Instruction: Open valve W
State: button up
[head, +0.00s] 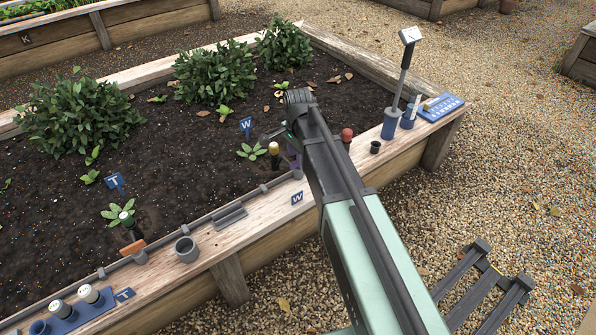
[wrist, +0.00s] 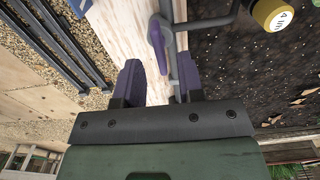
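A purple lever handle (wrist: 156,38) sits beside the grey pipe on the bed's wooden edge, in the wrist view. It lies just beyond my gripper (wrist: 159,63), roughly in line with the gap between the fingers. My two dark purple-grey fingers are apart, with nothing held between them. In the head view a bit of purple (head: 294,160) shows beside my arm; I cannot tell whether it is the lever or a finger. My arm hides most of that spot. A blue W label (head: 297,198) is on the front board, and a blue W sign (head: 246,124) stands in the soil.
A yellow-capped post (head: 274,149) stands close left of my arm; its cap (wrist: 273,13) is near the lever. A red knob (head: 347,135), black cup (head: 375,147) and blue holder (head: 391,123) stand right. A grey cup (head: 186,250) stands on the board at left.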

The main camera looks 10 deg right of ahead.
notch_tip(320, 180, down, 3)
jog(key=shift+r+b, duration=0.2)
jog(key=shift+b, duration=0.35)
jog(key=shift+r, duration=0.1)
jog(key=shift+r, duration=0.1)
jog(key=shift+c, duration=0.3)
grip_shut()
